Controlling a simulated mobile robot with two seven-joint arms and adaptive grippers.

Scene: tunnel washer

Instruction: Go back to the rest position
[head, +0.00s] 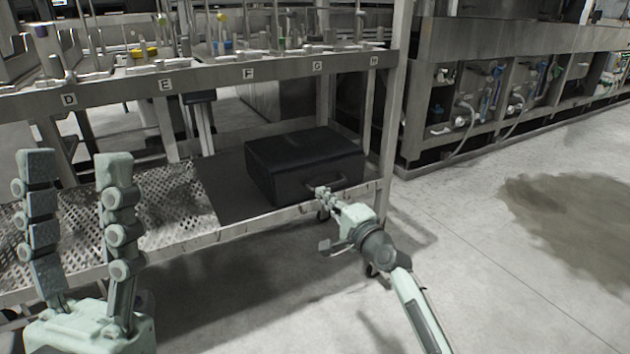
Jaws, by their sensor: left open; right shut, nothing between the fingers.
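My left gripper (80,215) is open and empty at the lower left, with its two fingers pointing up in front of the rack's lower shelf. My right gripper (325,193) is shut with nothing between its fingers. Its tips are at the front of a black case (300,160), close to the case's handle. I cannot tell whether they touch it. The case lies flat on a dark mat at the right end of the lower shelf.
The metal rack (200,76) has labelled positions D to H on its upper level. Its lower shelf (165,215) is perforated metal. A long machine (500,90) with hoses stands at the back right. The floor at right is clear, with a dark stain (570,215).

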